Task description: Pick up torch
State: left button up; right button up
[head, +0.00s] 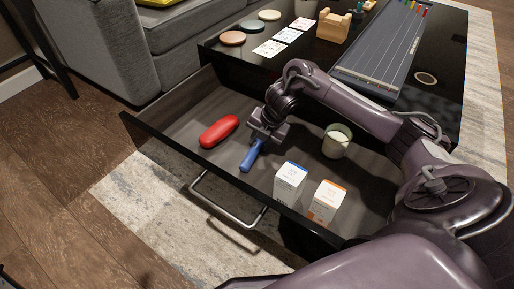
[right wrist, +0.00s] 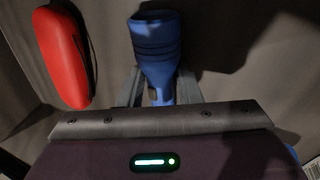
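The blue torch (head: 251,157) lies in the open drawer (head: 178,112), its wide head toward the drawer front. My right gripper (head: 266,133) is low over its rear end. In the right wrist view the torch (right wrist: 157,50) runs between the two fingers (right wrist: 160,88). One finger stands on each side of the narrow handle, with a small gap seeming to show beside it, so the gripper looks open around it. The handle's rear end is hidden by the gripper body. My left gripper is not in view.
A red case (head: 219,131) lies left of the torch and also shows in the right wrist view (right wrist: 64,55). A candle jar (head: 336,141), a blue-white box (head: 290,183) and an orange-white box (head: 326,201) stand to the right. The black tabletop (head: 262,66) overhangs behind.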

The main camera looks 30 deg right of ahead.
jog(key=shift+c, duration=0.4)
grip_shut()
jog(key=shift+r, duration=0.15)
